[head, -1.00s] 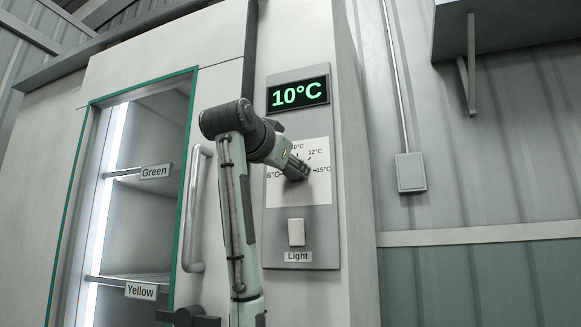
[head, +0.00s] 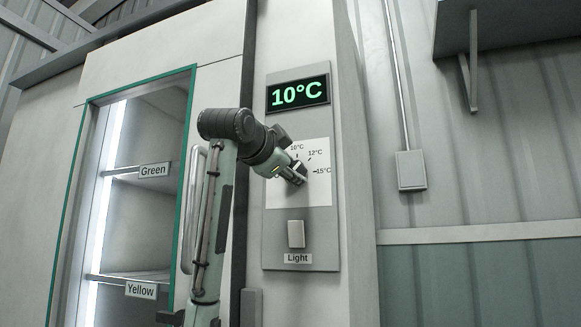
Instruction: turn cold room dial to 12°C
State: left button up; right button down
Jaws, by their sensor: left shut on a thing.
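The control panel (head: 301,245) is mounted on the cold room's front, right of the glass door. Its display (head: 298,94) reads 10°C in green. Below it is a white dial plate (head: 318,192) with marks for 10°C, 12°C and 15°C in sight; the 6°C mark is covered by my arm. My left gripper (head: 299,173) is shut on the dial (head: 301,170) at the middle of the plate. The fingers hide most of the dial, so I cannot tell where its pointer stands. My right gripper is not in view.
A light switch (head: 296,234) labelled Light sits below the dial plate. The door handle (head: 191,215) is close behind my left arm. Shelves labelled Green (head: 153,170) and Yellow (head: 140,290) show through the door. A grey wall box (head: 410,171) is to the right.

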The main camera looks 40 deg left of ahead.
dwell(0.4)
pick_arm(q)
jog(key=o, duration=1.2)
jog(key=shift+c, duration=0.2)
jog(key=shift+s, duration=0.1)
jog(key=v, duration=1.2)
jog(key=shift+f, duration=0.15)
